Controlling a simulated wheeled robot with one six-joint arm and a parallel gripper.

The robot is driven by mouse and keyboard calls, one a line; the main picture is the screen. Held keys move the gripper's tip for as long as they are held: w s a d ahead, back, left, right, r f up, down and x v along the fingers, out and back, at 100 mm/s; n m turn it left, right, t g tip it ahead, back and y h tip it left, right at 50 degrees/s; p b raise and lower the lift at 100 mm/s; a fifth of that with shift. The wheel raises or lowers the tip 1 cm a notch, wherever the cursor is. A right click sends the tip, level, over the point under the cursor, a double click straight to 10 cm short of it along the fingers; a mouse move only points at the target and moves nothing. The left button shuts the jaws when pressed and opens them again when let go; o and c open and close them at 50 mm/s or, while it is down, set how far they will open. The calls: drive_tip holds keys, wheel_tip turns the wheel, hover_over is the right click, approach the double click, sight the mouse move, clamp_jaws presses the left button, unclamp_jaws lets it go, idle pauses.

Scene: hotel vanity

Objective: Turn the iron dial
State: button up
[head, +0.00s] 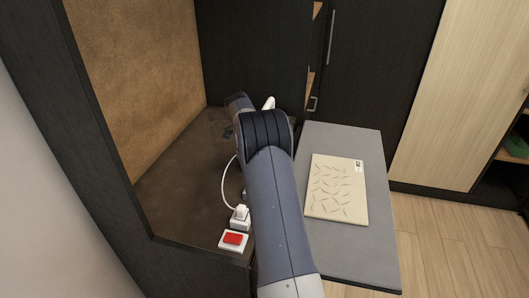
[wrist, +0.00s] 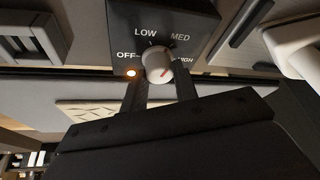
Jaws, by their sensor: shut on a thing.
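In the wrist view, the dial (wrist: 156,62) is a round light-grey knob with a red mark, set on a dark panel (wrist: 193,14) labelled OFF, LOW, MED and HIGH. The red mark points toward the lower right, on the HIGH side. A small orange light (wrist: 131,72) glows beside OFF. My gripper (wrist: 161,79) is shut on the dial, one finger on each side of it. In the head view my arm hides the gripper and the dial; only a small white part (head: 268,103) shows behind the arm.
A white plug with a cord (head: 240,213) and a red-switched white block (head: 233,239) sit on the brown counter (head: 185,185), left of my arm. To the right is a grey board (head: 375,215) bearing a patterned pale panel (head: 338,188). Dark cabinets stand behind.

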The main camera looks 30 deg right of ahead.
drive_tip(key=shift+w+m+g+y+p, duration=0.1)
drive_tip(key=shift+m+g+y+p, duration=0.25)
drive_tip(key=shift+m, duration=0.85)
drive_tip(key=o, duration=1)
drive_tip(key=v, duration=1)
drive_tip(key=shift+w+a+r, duration=0.1)
drive_tip(key=shift+w+r, duration=0.05)
drive_tip(key=shift+r, duration=0.2)
drive_tip(key=shift+f, duration=0.1)
